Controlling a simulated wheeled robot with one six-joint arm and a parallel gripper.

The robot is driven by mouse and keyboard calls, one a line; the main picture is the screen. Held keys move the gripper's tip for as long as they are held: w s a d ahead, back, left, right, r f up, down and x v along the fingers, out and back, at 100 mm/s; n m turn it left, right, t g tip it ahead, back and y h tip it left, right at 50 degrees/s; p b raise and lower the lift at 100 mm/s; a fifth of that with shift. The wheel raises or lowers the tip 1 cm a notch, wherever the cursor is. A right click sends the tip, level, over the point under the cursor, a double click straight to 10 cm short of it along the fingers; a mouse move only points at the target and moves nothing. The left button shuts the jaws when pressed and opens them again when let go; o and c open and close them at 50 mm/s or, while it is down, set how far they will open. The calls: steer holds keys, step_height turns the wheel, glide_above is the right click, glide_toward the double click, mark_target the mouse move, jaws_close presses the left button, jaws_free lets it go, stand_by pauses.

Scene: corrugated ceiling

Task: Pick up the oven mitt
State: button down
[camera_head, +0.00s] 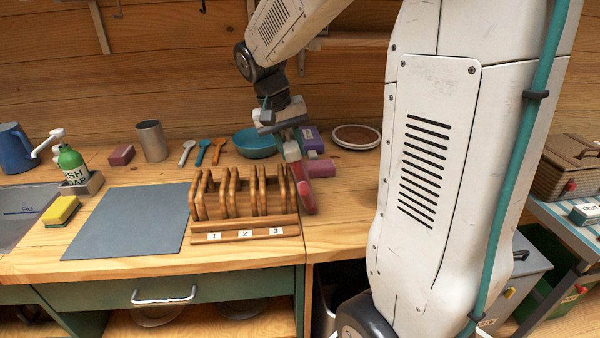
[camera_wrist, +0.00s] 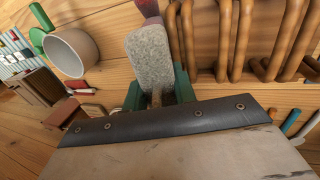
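My gripper (camera_head: 303,188) reaches down behind the right end of the wooden rack. A long red and grey shape hangs at its end. In the wrist view my gripper (camera_wrist: 152,55) shows as a speckled grey piece with a dark red tip, between green parts. I cannot tell whether this piece is a finger or something held, nor whether the fingers are apart. I cannot make out an oven mitt for certain in either view; my arm hides part of the counter.
The slotted wooden rack (camera_head: 245,222) stands close left of my gripper. A purple box (camera_head: 311,139) and a pink block (camera_head: 321,168) lie just right. A teal bowl (camera_head: 254,143) and a plate (camera_head: 356,136) are behind. The grey mat (camera_head: 135,222) is clear.

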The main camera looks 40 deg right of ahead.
step_height(320, 180, up, 10)
steer(key=shift+r, duration=0.1)
stand_by(0.6)
stand_by(0.7)
